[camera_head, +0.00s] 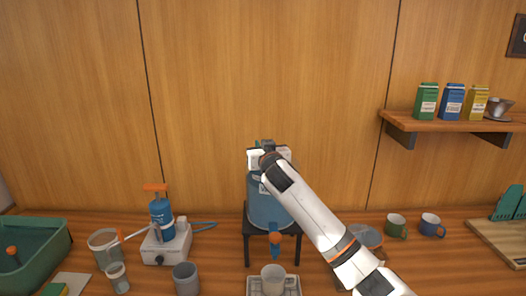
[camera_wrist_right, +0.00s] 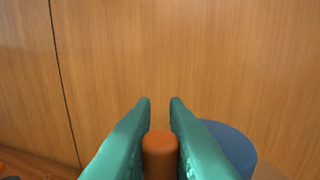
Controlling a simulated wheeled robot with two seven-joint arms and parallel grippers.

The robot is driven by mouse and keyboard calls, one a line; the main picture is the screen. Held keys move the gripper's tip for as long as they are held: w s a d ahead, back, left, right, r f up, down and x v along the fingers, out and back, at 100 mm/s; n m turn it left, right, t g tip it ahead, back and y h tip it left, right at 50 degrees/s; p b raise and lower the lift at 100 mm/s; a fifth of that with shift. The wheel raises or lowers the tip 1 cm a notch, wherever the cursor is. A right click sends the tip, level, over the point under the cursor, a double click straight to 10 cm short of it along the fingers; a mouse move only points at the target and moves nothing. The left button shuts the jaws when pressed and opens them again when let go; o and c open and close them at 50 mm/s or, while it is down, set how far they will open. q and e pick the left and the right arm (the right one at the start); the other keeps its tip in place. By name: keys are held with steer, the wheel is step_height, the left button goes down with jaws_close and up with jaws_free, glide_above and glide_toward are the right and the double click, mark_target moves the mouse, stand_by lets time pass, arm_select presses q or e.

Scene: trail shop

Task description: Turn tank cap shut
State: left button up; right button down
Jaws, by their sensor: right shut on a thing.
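The blue tank (camera_head: 262,208) stands on a black stand in the middle of the counter. Its rounded blue edge (camera_wrist_right: 232,145) also shows at the lower right of the wrist view. My right gripper (camera_wrist_right: 160,102) is at the tank's top, with its green fingers on both sides of the orange tank cap (camera_wrist_right: 160,154), shut on it. In the head view my right arm comes in from the lower right and hides the cap and part of the tank. I cannot tell how far the cap is turned. My left gripper is not in view.
A tap with an orange handle (camera_head: 275,238) sticks out below the tank, above a grey mug (camera_head: 273,278) on a tray. A blue pump bottle (camera_head: 161,215) and grey cups stand left. Two mugs (camera_head: 396,225) stand right. A wooden shelf (camera_head: 440,125) hangs at upper right.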

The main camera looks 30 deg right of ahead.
steer(key=shift+w+a+f+m+g+h+b, duration=0.15)
steer(key=shift+w+m+g+h+b, duration=0.1)
steer(key=shift+m+h+b, duration=0.25)
steer(key=shift+w+f+m+g+h+b, duration=0.15)
steer(key=shift+m+g+h+b, duration=0.15)
steer(key=shift+h+b, duration=0.25)
steer(key=shift+w+r+m+g+h+b, duration=0.1)
steer(key=shift+r+m+g+h+b, duration=0.1)
steer(key=shift+m+g+h+b, duration=0.35)
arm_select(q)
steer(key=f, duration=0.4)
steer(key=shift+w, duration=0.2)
arm_select(e)
steer(key=shift+r, duration=0.15)
steer(key=c, duration=1.4)
jaws_free()
steer(key=shift+c, duration=0.2)
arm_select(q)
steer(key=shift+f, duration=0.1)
